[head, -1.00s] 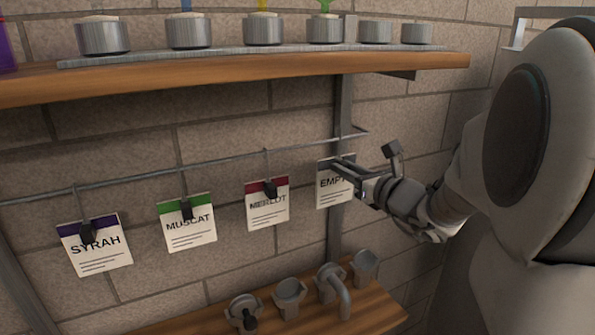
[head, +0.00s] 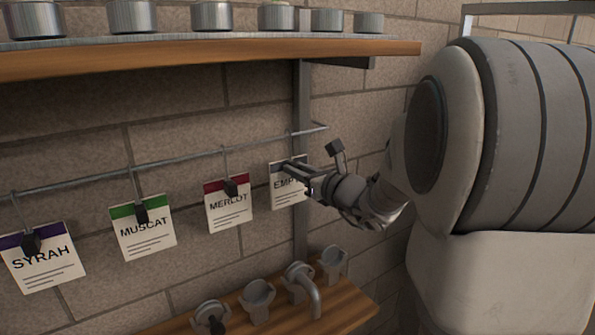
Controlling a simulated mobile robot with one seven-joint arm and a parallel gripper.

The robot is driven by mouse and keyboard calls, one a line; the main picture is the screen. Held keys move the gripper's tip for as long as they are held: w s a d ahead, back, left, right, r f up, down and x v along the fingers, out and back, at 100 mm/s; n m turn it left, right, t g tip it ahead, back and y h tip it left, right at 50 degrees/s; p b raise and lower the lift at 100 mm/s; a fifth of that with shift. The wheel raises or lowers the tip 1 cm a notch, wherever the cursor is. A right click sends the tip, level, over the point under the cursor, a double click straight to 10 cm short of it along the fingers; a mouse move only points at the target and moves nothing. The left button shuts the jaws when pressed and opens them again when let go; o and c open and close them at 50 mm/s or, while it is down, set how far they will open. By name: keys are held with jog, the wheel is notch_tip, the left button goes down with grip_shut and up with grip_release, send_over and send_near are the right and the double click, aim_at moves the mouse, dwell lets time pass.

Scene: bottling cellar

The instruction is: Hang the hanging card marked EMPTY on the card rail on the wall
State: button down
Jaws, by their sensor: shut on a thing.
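The EMPTY card (head: 289,190), white with a dark grey top band, is at the right end of the row, just below the card rail (head: 180,160). My gripper (head: 296,172) is shut on the card's upper part from the right and covers some of its lettering. The card stands roughly upright, facing the room. Whether its hook is over the rail or apart from it cannot be told; a small upright piece shows at the rail just above it. The rail is a thin grey rod along the wall, with a turned end at the right.
Cards marked SYRAH (head: 43,265), MUSCAT (head: 142,238) and MERLOT (head: 229,212) hang from the rail by dark clips. A wooden shelf (head: 210,60) with metal cups runs above. A lower shelf (head: 345,300) holds several grey fittings. A vertical post (head: 301,225) stands behind the rail.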

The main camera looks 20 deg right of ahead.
dwell(0.3)
jog(key=c, duration=0.7)
grip_release()
jog(key=shift+o, duration=0.2)
